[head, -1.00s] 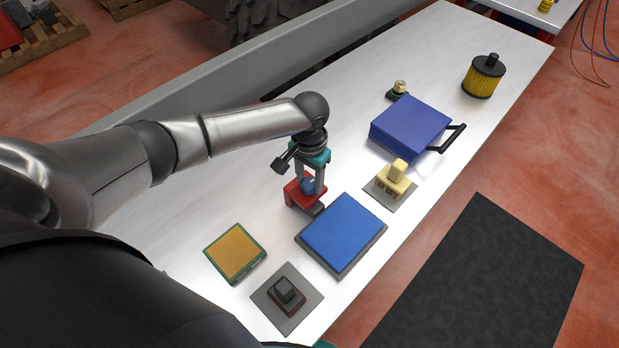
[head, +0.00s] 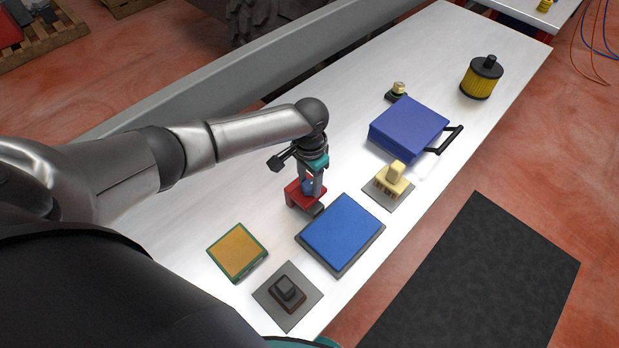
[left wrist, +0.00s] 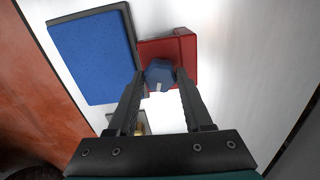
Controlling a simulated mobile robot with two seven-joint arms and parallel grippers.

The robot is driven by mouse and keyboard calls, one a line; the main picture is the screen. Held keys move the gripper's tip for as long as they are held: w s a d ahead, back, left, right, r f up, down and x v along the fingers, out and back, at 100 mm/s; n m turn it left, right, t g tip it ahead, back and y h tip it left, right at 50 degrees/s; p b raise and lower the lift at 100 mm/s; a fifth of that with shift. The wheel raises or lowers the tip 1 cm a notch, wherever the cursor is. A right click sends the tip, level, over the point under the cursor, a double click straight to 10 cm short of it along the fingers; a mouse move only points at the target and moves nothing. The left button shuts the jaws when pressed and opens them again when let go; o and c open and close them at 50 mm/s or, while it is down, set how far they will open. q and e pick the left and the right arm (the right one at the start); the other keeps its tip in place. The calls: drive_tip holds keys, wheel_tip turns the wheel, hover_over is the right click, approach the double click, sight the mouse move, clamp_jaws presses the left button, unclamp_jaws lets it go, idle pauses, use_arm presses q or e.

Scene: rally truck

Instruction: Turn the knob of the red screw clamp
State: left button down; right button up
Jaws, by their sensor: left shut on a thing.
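The red screw clamp (head: 294,195) stands on the white table, left of the blue pad, and is partly hidden by my left gripper. In the left wrist view the clamp's red body (left wrist: 185,50) lies beyond the fingertips. Its blue knob (left wrist: 159,75), with a pale mark, sits between the fingertips. My left gripper (head: 309,190) reaches down over the clamp from above and is shut on the knob; its fingers (left wrist: 160,82) also show in the left wrist view. My right gripper is not in view.
A blue pad (head: 342,232) lies close right of the clamp. An orange pad with green rim (head: 238,252) and a dark block on a grey plate (head: 288,293) lie nearer. A blue case (head: 408,128), cream block (head: 392,180) and yellow filter (head: 481,80) stand farther right.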

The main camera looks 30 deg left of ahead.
use_arm(q)
drive_tip(key=shift+c, duration=1.5)
unclamp_jaws()
wheel_tip(320, 180, up, 15)
drive_tip(key=p, duration=0.1)
drive_tip(key=shift+r+p, duration=0.2)
drive_tip(key=shift+p, duration=0.2)
